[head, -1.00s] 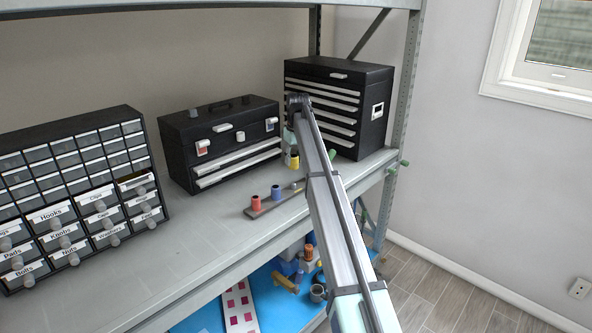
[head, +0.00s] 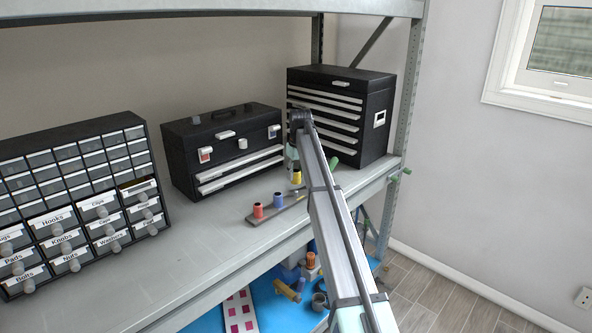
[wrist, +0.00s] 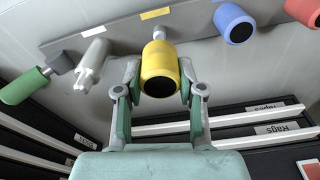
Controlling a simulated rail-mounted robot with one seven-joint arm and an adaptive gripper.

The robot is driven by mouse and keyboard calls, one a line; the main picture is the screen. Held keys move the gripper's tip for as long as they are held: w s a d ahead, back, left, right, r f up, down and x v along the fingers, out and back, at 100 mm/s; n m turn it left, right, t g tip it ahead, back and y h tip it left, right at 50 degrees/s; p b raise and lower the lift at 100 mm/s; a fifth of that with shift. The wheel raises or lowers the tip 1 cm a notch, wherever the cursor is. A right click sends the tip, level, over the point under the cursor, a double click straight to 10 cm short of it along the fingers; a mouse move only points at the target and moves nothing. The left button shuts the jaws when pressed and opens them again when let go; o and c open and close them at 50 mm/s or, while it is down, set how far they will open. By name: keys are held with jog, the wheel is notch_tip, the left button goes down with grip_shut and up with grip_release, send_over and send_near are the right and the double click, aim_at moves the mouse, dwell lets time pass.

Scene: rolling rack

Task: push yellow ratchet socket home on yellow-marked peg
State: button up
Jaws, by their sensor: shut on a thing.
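The yellow ratchet socket (wrist: 158,70) is held between the fingers of my gripper (wrist: 159,88) in the wrist view. It also shows in the head view (head: 297,176), above the rail. The yellow-marked peg (wrist: 158,34) is grey and shows just behind the socket, beside a yellow label (wrist: 155,13) on the grey rail (wrist: 120,36). Socket and peg look lined up, with part of the peg bare between socket and rail. I cannot tell whether the peg tip is inside the socket. My gripper in the head view is largely hidden by my arm.
On the rail stand a blue socket (wrist: 234,22) and a red socket (head: 258,210). A green piece (wrist: 24,86) and a pale grey piece (wrist: 92,62) are on the other side. Black toolboxes (head: 222,150) (head: 345,115) stand behind; drawers (head: 75,200) are left.

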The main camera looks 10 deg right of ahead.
aim_at(296, 181)
jog(key=shift+f, duration=1.35)
jog(key=shift+f+b, duration=0.35)
jog(key=shift+f, duration=0.35)
jog(key=shift+f, duration=0.65)
jog(key=shift+f+b, duration=0.3)
jog(key=shift+f, duration=0.05)
jog(key=o, duration=1.3)
jog(key=shift+c, duration=0.2)
jog(key=r, duration=0.4)
jog(key=s+r, duration=0.1)
jog(key=r, duration=0.7)
jog(key=shift+s+d, duration=0.2)
jog(key=shift+d, duration=0.1)
